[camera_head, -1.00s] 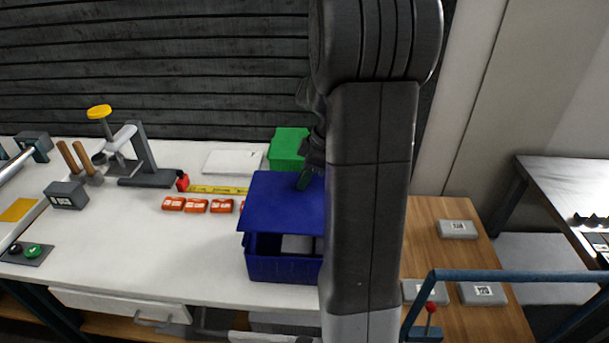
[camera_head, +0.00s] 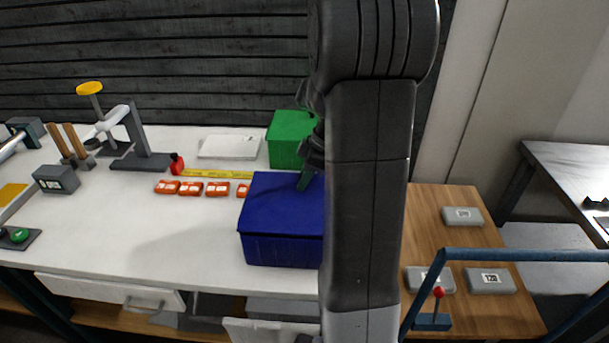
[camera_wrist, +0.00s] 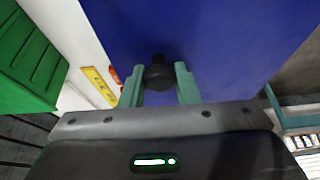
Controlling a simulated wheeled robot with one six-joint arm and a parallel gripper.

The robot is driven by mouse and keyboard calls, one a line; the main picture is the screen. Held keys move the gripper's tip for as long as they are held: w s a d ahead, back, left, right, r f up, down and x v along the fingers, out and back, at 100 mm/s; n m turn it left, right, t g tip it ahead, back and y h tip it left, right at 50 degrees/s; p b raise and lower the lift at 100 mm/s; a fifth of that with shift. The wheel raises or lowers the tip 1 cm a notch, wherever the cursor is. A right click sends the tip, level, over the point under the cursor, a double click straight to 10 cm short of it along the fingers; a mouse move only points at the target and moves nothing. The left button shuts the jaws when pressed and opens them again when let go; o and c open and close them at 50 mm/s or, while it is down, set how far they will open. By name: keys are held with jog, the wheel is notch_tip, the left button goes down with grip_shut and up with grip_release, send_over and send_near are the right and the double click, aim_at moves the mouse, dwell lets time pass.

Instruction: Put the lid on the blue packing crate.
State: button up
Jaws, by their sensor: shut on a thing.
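The blue lid (camera_head: 283,199) lies over the top of the blue packing crate (camera_head: 282,251) at the bench's front right. Its front edge meets the crate's front wall with no gap that I can see; its right part is hidden behind my arm. My gripper (camera_head: 305,181) is over the lid in the head view. In the wrist view my gripper (camera_wrist: 159,88) is shut on the lid's dark round knob (camera_wrist: 159,74), and the blue lid (camera_wrist: 205,40) fills the middle. The crate's inside is hidden.
A green box (camera_head: 287,140) stands just behind the crate. Several orange packets (camera_head: 191,188) and a yellow tape (camera_head: 215,174) lie to the left. A white tray (camera_head: 229,147) is at the back.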

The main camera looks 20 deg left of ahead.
jog(key=shift+f, duration=0.45)
jog(key=o, duration=1.1)
jog(key=shift+r, duration=0.1)
jog(key=v, duration=1.3)
jog(key=shift+d+r, duration=0.2)
jog(key=shift+r, duration=0.1)
